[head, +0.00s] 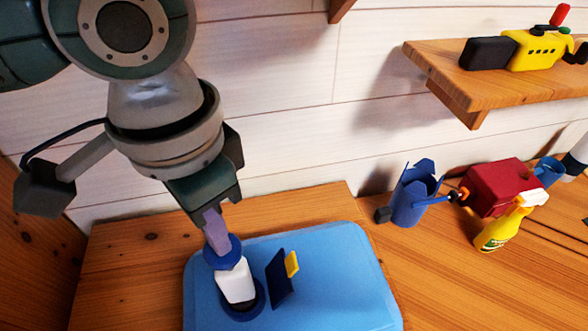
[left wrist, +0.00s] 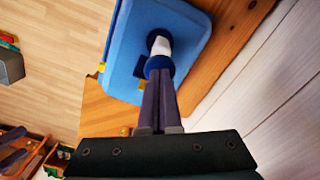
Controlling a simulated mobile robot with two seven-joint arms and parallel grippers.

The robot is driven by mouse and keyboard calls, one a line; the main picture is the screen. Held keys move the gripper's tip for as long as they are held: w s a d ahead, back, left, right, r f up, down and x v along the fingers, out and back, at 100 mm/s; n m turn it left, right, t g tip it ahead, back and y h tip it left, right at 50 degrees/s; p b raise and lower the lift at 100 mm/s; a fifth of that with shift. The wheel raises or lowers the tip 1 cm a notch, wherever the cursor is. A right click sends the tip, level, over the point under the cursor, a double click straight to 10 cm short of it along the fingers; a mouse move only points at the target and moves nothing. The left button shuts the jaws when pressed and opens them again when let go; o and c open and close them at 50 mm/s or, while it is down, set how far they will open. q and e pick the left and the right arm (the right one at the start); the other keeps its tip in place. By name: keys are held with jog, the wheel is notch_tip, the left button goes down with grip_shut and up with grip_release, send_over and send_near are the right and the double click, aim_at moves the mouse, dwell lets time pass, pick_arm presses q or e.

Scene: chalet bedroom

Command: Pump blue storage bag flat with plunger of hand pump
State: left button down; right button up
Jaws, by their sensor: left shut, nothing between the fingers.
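The blue storage bag (head: 340,285) lies on the wooden surface as a thick, rounded slab; its lower edge is cut off in the head view. The hand pump's white body (head: 236,282) stands slightly tilted on a dark ring (head: 246,308) on the bag. A round blue handle (head: 233,251) tops the pump. My left gripper (head: 216,238) is shut and empty, pointing down with its fingertips at the handle. In the left wrist view the closed fingers (left wrist: 158,88) reach the blue handle (left wrist: 159,64); I cannot tell whether they press on it. My right gripper is not in view.
A dark blue plate (head: 279,280) with a yellow tab (head: 292,263) stands on the bag beside the pump. A blue cup-like holder (head: 411,195), red box (head: 495,187) and yellow spray bottle (head: 504,226) stand to the right. A wooden shelf (head: 480,88) juts from the wall.

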pick_arm(q)
jog(key=shift+f+b, duration=1.4)
jog(key=shift+f, duration=1.05)
notch_tip(320, 180, up, 5)
jog(key=p, duration=0.6)
jog(key=shift+f, duration=0.1)
jog(key=shift+f+b, duration=2.45)
jog(key=shift+f, duration=0.9)
notch_tip(320, 180, up, 5)
jog(key=p, duration=0.5)
jog(key=shift+f, duration=0.1)
